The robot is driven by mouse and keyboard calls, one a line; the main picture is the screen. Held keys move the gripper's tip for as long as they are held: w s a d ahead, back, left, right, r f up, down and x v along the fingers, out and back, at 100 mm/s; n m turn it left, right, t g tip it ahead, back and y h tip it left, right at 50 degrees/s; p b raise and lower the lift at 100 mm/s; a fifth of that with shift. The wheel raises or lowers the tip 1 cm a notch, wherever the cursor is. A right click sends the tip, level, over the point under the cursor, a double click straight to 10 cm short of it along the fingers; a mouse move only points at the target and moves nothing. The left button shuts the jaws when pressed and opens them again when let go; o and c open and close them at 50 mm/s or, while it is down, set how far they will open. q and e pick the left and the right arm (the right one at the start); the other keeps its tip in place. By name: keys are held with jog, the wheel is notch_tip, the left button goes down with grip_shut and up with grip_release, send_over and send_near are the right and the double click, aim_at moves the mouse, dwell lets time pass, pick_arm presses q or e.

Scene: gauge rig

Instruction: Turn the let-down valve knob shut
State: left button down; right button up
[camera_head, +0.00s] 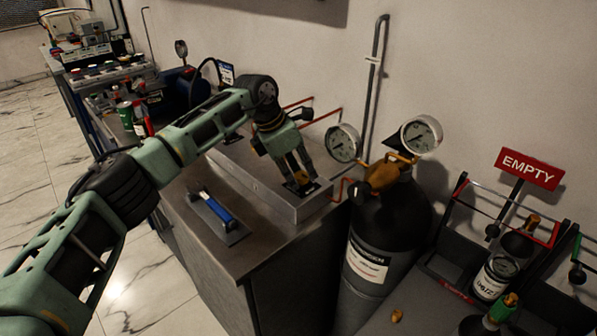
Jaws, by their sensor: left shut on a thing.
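My left arm reaches in from the left, and my left gripper (300,182) points down at the top of a grey metal box (250,186) on the bench. Its fingers are shut on a small brass-coloured part, which I take to be the let-down valve knob (299,177). The fingers hide most of the knob, so its turn position cannot be told. A dark plate shows under the fingertips. Thin copper pipes run behind the box toward a round gauge (343,143). My right gripper is not in view.
A dark gas cylinder (388,225) with a brass regulator (382,174) and a second gauge (421,135) stands right of the bench. A blue-handled tool (217,212) lies on the bench top (260,249). A red EMPTY sign (529,168) stands over a rack at right.

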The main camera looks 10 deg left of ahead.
pick_arm(q)
jog(key=shift+w+a+r+m, duration=0.3)
jog(key=shift+w+r+m, duration=0.05)
jog(key=shift+m, duration=0.25)
jog(key=c, duration=1.6)
grip_release()
jog(key=shift+f, duration=0.25)
jog(key=shift+d, duration=0.15)
jog(key=v, duration=1.2)
jog(key=shift+a+f, duration=0.1)
jog(key=shift+a, duration=0.1)
